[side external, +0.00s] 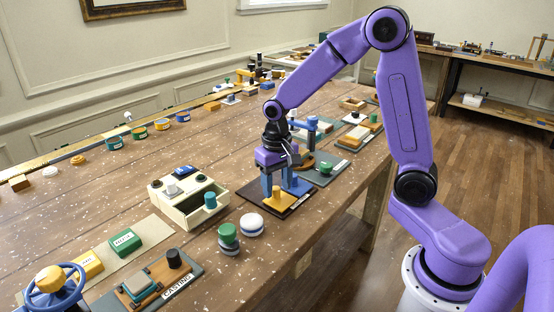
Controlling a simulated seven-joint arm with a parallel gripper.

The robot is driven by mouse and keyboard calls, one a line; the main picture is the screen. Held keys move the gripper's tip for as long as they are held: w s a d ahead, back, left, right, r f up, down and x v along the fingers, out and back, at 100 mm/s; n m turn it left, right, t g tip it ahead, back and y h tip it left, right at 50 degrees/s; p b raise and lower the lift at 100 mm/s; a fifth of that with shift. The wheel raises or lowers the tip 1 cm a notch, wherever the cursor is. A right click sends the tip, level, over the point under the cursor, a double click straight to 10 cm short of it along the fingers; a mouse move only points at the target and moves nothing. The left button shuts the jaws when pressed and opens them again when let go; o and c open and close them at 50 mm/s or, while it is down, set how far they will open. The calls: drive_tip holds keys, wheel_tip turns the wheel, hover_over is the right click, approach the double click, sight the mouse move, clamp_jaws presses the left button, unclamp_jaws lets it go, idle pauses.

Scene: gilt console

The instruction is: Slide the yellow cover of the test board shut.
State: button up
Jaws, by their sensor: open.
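My gripper (280,184) points down over a dark brown and tan board (250,195) near the middle of the table's right side. It is open, and blue uprights show below its purple body. A yellow-tan flat piece (283,199) shows on this board between the uprights. I cannot tell for sure that it is the yellow cover, or whether my gripper touches it. The far part of the board is hidden behind my gripper.
A cream box (166,208) with an open tray stands left of the board. A green knob (228,232) and a white round piece (251,222) lie in front. A blue-topped stand (312,135) is close behind my gripper. The left middle of the table (90,195) is clear.

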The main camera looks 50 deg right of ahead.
sight(277, 189)
wheel_tip(277, 189, up, 17)
idle(0.4)
drive_tip(key=shift+f, duration=0.1)
drive_tip(key=s+a+f+n, duration=0.1)
drive_tip(key=s+f+n, duration=0.2)
drive_tip(key=s+n, duration=0.2)
drive_tip(key=s+a+f+n, duration=0.2)
drive_tip(key=s+f+n, duration=0.2)
drive_tip(key=s, duration=0.7)
drive_tip(key=s+a+f+n, duration=0.1)
drive_tip(key=s+f+n, duration=0.3)
drive_tip(key=s, duration=0.5)
drive_tip(key=n, duration=0.2)
drive_tip(key=shift+a+f+n, duration=0.15)
drive_tip(key=shift+f+n, duration=0.05)
drive_tip(key=shift+n, duration=0.1)
idle(0.5)
